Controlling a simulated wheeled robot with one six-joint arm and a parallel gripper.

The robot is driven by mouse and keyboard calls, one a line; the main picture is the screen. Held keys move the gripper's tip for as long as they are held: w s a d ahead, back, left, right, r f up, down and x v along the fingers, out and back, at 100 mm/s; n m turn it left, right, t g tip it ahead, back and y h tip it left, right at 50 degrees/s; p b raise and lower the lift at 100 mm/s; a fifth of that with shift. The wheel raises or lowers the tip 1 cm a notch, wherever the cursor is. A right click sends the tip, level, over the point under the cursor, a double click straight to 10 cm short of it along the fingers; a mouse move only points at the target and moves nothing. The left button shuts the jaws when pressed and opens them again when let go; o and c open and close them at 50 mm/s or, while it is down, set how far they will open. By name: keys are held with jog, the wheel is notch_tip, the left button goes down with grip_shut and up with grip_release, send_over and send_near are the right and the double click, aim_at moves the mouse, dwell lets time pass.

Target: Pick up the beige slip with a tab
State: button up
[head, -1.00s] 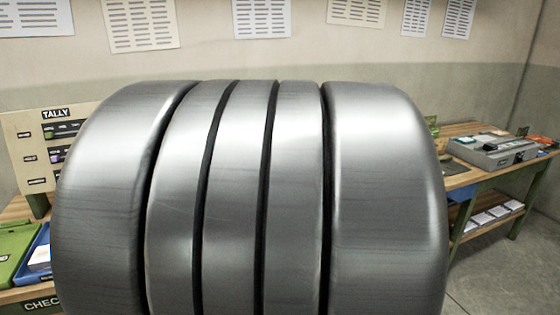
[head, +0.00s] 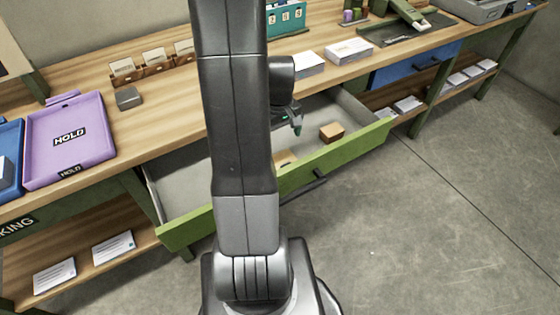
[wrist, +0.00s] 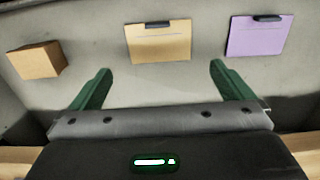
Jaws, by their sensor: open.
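The beige slip (wrist: 158,44) lies on the drawer floor, with a dark tab (wrist: 158,24) at its far edge in the wrist view. In the head view, a tan piece that looks like it (head: 285,158) shows partly behind my arm in the open green drawer (head: 345,152). My gripper (wrist: 160,72) is open and empty, its green fingers apart on either side of the slip's near edge in the wrist view. My gripper in the head view (head: 294,120) is over the drawer and partly hidden by my arm.
A purple slip with a dark tab (wrist: 258,37) lies right of the beige one. A brown block (wrist: 38,61) lies to its left; it also shows in the head view (head: 331,132). The drawer's green front and the wooden bench (head: 165,100) bound the space.

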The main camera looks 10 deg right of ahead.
aim_at(280, 160)
notch_tip(280, 160, down, 8)
jog(key=shift+f+b, duration=0.1)
jog(key=shift+b, duration=0.35)
jog(key=c, duration=0.7)
